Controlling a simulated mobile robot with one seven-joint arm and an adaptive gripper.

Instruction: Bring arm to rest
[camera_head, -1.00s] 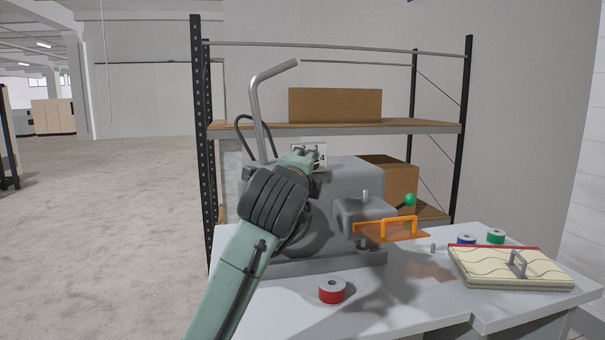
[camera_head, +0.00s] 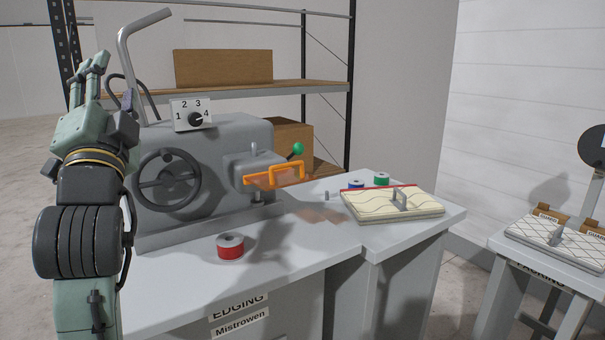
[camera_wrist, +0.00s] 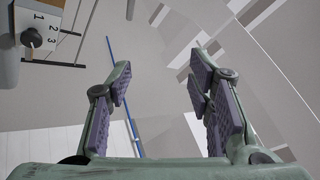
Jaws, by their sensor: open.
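My gripper (camera_head: 88,78) is raised at the left in the head view, its fingers pointing up, in front of the left end of the grey machine (camera_head: 225,145). In the wrist view my gripper (camera_wrist: 162,85) has its two purple-padded fingers spread wide with nothing between them. My arm stands folded upright at the left edge of the white table (camera_head: 300,262). The dial panel (camera_head: 192,114) on top of the machine shows the knob near 4. The dial also shows at the upper left of the wrist view (camera_wrist: 38,35).
The machine has a handwheel (camera_head: 168,180), an orange guard (camera_head: 274,175) and a green-knobbed lever (camera_head: 297,149). A red spool (camera_head: 230,246) stands on the table front. A quilted panel (camera_head: 392,204) lies at the right, with blue (camera_head: 356,184) and green spools (camera_head: 381,178) behind. A packing table (camera_head: 555,265) stands farther right.

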